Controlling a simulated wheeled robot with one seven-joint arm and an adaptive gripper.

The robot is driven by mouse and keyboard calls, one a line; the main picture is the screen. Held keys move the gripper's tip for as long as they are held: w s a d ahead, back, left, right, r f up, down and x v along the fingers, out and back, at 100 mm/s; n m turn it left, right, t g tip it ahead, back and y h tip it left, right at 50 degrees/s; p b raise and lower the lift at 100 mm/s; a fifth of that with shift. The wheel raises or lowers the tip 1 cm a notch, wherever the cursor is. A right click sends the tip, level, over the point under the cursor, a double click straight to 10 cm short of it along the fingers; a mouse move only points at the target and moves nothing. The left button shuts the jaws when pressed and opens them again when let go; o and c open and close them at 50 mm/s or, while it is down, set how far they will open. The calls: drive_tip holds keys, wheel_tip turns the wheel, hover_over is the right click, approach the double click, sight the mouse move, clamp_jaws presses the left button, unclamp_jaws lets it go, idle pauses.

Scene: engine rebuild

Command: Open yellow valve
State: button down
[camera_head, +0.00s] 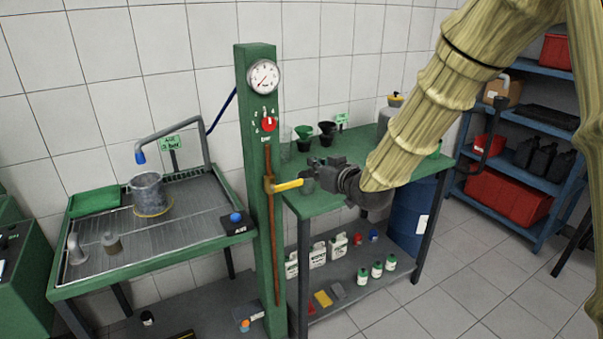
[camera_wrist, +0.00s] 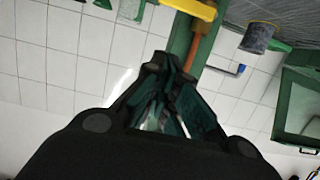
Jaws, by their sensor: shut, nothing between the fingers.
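The yellow valve handle (camera_head: 288,185) sits on a thin copper pipe (camera_head: 277,240) that runs down the front of a green post (camera_head: 258,90). The handle sticks out sideways to the right, roughly level. My gripper (camera_head: 310,165) is shut and empty, close to the handle's free end; in the head view I cannot tell whether they touch. In the wrist view the handle (camera_wrist: 192,8) crosses the top edge, partly cut off. There my shut fingertips (camera_wrist: 168,62) point toward the handle and the pipe (camera_wrist: 196,48), with a visible gap to the handle.
A pressure gauge (camera_head: 263,76) and a red selector knob (camera_head: 269,124) are on the post above the valve. A green workbench (camera_head: 400,178) with funnels stands behind my gripper. A wash table with a metal pot (camera_head: 148,192) is at left, and blue shelves (camera_head: 535,181) at right.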

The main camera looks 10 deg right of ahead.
drive_tip(key=p, duration=0.3)
hover_over(302, 180)
drive_tip(key=s+a, duration=0.1)
drive_tip(key=s, duration=0.1)
wheel_tip(302, 180, down, 2)
drive_tip(key=shift+a+f+p, duration=0.15)
drive_tip(key=shift+f+p, duration=0.3)
drive_tip(key=shift+f, duration=1.75)
drive_tip(key=shift+w+d+f+m+b, duration=0.1)
drive_tip(key=shift+d+f+m+b, duration=0.2)
drive_tip(key=shift+f+m, duration=0.15)
drive_tip(key=shift+w+d+f+m+y+b, duration=0.15)
drive_tip(key=shift+f+m+y+b, duration=0.1)
drive_tip(key=shift+f+m+b, duration=0.15)
drive_tip(key=shift+d+f+m+y+b, duration=0.15)
drive_tip(key=shift+f+m+y+b, duration=0.15)
drive_tip(key=shift+f+m, duration=0.15)
wheel_tip(302, 180, down, 7)
drive_tip(key=a+m+y+b, duration=0.1)
drive_tip(key=m+y+b, duration=0.1)
drive_tip(key=m+b, duration=0.6)
drive_tip(key=shift+s+a+f+y+b, duration=0.15)
drive_tip(key=shift+s+a+y+b, duration=0.2)
drive_tip(key=shift+b, duration=0.6)
